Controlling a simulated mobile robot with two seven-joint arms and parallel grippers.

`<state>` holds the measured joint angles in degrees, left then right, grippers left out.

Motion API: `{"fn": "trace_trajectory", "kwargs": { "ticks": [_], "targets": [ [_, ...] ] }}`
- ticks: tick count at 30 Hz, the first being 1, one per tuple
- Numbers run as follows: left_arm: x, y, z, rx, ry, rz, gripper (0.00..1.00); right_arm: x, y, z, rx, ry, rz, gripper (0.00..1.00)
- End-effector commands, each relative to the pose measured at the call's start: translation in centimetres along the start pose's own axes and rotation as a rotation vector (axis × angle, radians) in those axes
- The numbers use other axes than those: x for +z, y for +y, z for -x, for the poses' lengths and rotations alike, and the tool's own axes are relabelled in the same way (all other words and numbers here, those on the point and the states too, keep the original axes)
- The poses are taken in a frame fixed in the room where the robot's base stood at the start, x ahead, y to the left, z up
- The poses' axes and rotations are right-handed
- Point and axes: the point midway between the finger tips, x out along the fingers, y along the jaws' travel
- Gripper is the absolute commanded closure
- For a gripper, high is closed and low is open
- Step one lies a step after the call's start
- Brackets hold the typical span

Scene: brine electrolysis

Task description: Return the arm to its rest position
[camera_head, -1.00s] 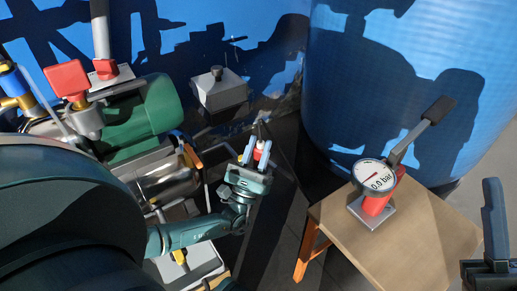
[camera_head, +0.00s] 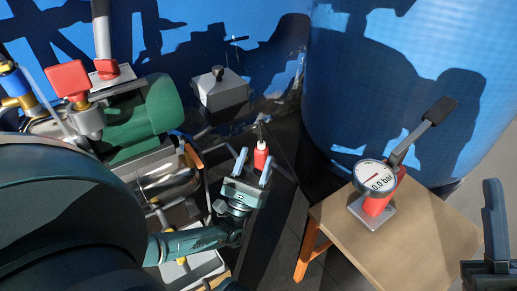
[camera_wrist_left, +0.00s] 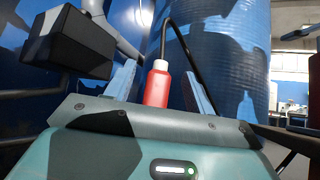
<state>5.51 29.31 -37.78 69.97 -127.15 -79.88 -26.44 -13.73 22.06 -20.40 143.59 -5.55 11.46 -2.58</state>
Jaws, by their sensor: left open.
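My left gripper (camera_head: 252,166) is open in the middle of the head view, its fingers pointing up the picture. In the left wrist view the red plug (camera_wrist_left: 157,86) shows upright between the two open fingers (camera_wrist_left: 160,88), with a visible gap on each side. Part of my right gripper (camera_head: 494,225) shows at the right edge of the head view, with one finger upright; its opening cannot be judged.
A green motor (camera_head: 145,120) with pipes and a red-handled valve (camera_head: 68,80) stands at the left, close to my left arm. A grey box (camera_head: 220,90) is behind. A wooden table (camera_head: 400,240) at the right carries a gauge tool (camera_head: 376,178) reading 0.0 bar. A large blue tank (camera_head: 400,80) stands behind.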

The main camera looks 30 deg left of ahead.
Motion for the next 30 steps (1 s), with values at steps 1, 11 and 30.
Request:
{"fn": "trace_trajectory", "kwargs": {
  "ticks": [1,11,30],
  "targets": [
    [-0.1,0.0,1.4,-0.001,0.005,-0.001,0.46,0.1,0.0,0.1,0.0,-0.004,-0.002,0.64],
    [0.0,-0.1,7.9,0.0,-0.002,0.001,0.46,0.2,-0.1,0.2,0.0,-0.007,-0.004,0.64],
    [2.8,-0.1,6.9,0.0,-0.007,0.002,0.46,0.2,1.1,-1.5,0.019,-0.1,-0.043,0.64]
  ]
}}
